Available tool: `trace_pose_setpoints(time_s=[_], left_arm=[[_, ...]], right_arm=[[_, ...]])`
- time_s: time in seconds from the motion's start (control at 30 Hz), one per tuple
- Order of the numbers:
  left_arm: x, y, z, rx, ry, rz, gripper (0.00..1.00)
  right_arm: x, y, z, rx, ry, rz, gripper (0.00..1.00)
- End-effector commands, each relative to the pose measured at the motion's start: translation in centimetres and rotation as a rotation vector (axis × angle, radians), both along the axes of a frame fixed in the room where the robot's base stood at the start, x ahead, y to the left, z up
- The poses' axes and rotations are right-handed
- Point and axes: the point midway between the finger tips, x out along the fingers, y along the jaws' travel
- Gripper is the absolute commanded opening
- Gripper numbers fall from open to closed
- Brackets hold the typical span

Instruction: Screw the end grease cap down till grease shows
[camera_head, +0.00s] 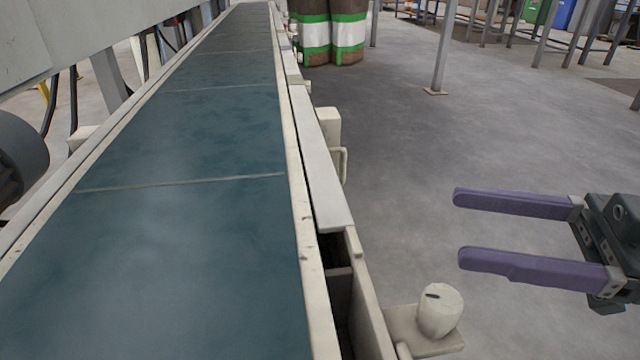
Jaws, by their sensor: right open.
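The end grease cap (440,310) is a cream, short cylinder with a dark slot-like mark on its upper face. It stands upright on a small cream bracket (428,343) at the near end of the conveyor's right side. My right gripper (458,228) is open and empty, with two purple fingers pointing left. It shows above and to the right of the cap in the picture, apart from it. I see no grease around the cap. My left gripper is not in view.
A conveyor with a dark teal belt (170,240) fills the left, edged by a cream side rail (318,170). A cream block with a handle (330,135) sits farther along the rail. The grey floor at right is open.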

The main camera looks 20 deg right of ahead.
Motion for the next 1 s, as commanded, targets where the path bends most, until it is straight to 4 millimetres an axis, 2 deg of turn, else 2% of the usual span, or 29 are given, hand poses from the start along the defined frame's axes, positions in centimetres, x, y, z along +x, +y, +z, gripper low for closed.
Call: trace_pose_setpoints(time_s=[0.03,0.1,0.2,0.33,0.47,0.8,1.0], left_arm=[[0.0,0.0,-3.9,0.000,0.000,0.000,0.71],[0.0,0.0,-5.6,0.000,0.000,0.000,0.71],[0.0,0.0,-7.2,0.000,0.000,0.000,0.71],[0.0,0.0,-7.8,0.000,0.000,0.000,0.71],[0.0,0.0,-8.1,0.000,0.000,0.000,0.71],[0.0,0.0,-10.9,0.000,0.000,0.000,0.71],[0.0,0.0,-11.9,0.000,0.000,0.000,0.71]], right_arm=[[-0.8,-0.4,-3.6,0.006,0.005,0.053,0.71],[-1.9,-0.8,-4.9,0.023,0.014,0.119,0.71],[-3.1,-1.2,-6.0,0.041,0.028,0.189,0.71],[-3.9,-1.3,-6.2,0.053,0.038,0.233,0.71],[-3.6,-0.4,-6.1,0.057,0.039,0.242,0.71],[-1.1,5.3,-6.2,0.057,0.034,0.242,0.71],[-0.2,7.3,-6.1,0.056,0.038,0.239,0.71]])
